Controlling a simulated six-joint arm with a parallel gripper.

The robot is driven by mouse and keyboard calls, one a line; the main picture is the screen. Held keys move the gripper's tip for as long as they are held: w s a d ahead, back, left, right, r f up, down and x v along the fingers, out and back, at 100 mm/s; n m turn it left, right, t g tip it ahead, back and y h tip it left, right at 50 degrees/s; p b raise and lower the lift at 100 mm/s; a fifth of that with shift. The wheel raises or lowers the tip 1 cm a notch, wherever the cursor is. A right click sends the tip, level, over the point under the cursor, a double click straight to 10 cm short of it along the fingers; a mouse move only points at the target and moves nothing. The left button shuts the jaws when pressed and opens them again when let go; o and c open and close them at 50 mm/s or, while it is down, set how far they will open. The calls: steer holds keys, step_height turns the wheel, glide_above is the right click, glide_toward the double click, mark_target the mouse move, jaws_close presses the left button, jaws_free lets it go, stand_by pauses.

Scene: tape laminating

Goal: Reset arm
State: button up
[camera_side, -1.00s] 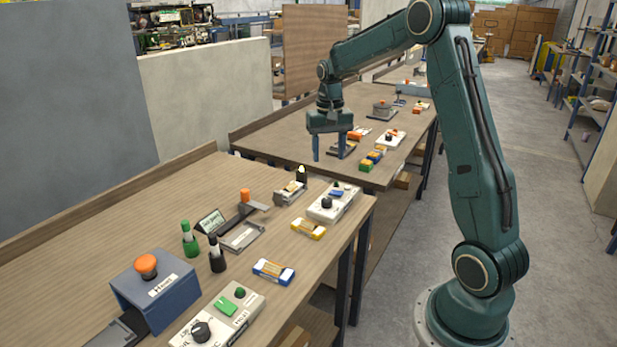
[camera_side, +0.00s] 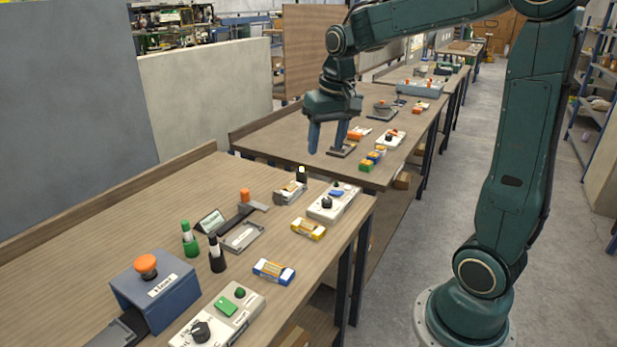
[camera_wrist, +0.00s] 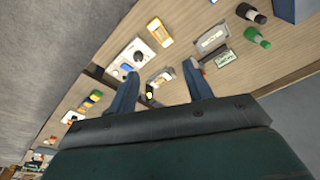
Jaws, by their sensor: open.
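My gripper (camera_side: 328,138) is open and empty. It hangs in the air above the gap between the near and middle benches, clear of everything on them. In the wrist view its two blue fingers (camera_wrist: 160,92) are spread wide, with bench items far below. My arm reaches in from the right with its elbow high. The near bench (camera_side: 110,210) holds several items. These include a grey tape fixture with an orange knob (camera_side: 245,196), a grey tray (camera_side: 242,236), and a white control box with a blue button and black knob (camera_side: 333,203).
A blue box with an orange button (camera_side: 147,266), green (camera_side: 190,240) and black (camera_side: 217,254) bottles, and yellow (camera_side: 308,229) and blue-white (camera_side: 274,271) blocks stand on the near bench. The middle bench (camera_side: 280,142) carries similar items. The air around my gripper is free.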

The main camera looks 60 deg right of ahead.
steer(key=s+a+n+t, duration=0.3)
steer(key=s+a+n, duration=0.2)
steer(key=s+a, duration=0.7)
steer(key=s, duration=0.4)
steer(key=shift+s+a+r+n+t+y, duration=0.2)
steer(key=shift+r+n+t+y, duration=0.1)
steer(key=shift+n+y, duration=0.1)
